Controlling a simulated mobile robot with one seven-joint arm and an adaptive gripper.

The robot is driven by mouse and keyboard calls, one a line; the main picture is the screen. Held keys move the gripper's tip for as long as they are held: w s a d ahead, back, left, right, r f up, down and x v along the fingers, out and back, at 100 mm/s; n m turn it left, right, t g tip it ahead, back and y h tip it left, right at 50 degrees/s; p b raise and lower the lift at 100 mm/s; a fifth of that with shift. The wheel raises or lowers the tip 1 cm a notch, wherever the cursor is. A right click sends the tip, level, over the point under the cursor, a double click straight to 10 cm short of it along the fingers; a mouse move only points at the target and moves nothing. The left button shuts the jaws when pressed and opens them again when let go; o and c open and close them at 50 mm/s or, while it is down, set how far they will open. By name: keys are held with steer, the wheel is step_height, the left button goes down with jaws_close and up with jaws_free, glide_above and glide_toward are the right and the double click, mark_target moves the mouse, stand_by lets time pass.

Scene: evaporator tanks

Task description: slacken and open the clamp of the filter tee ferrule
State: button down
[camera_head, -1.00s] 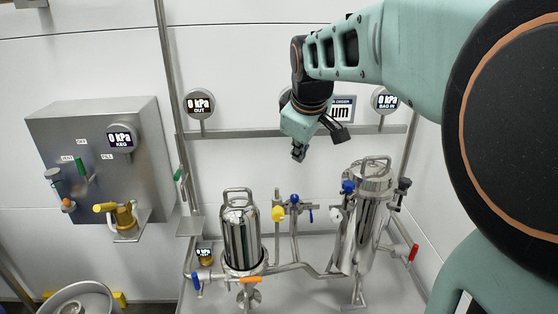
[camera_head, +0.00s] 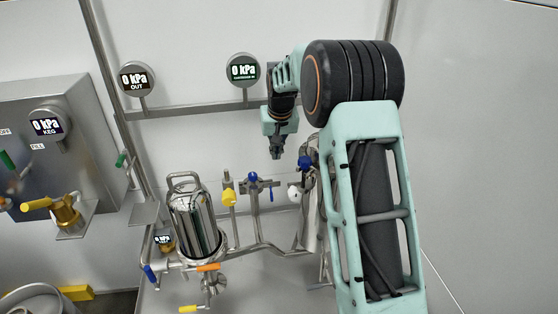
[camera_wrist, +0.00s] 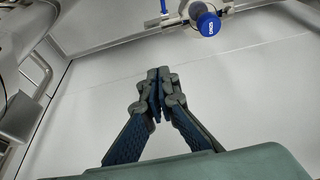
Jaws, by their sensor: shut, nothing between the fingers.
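My gripper (camera_head: 276,154) hangs shut and empty, pointing down, above and a little right of the blue-topped pipe fitting (camera_head: 252,178) in the head view. In the wrist view its fingertips (camera_wrist: 159,76) are together with nothing between them. A round blue knob (camera_wrist: 207,22) on a metal fitting shows beyond the tips, upper right, apart from them. A yellow knob (camera_head: 229,196) and a white knob (camera_head: 293,192) sit on the pipework either side of the blue-topped fitting. I cannot make out which part is the filter tee ferrule's clamp, or whether it is closed.
A steel filter housing (camera_head: 197,220) stands at left. Another (camera_head: 311,215) is mostly hidden behind my arm. Gauges (camera_head: 137,79) are mounted on a rail (camera_head: 190,108) behind. A steel cabinet (camera_head: 75,110) with a yellow valve (camera_head: 64,209) is at far left. The right wall is clear.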

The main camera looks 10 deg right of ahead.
mark_target(262, 188)
steer(key=x, duration=0.9)
steer(key=s, duration=0.4)
steer(key=shift+r+b, duration=0.1)
steer(key=shift+b, duration=0.2)
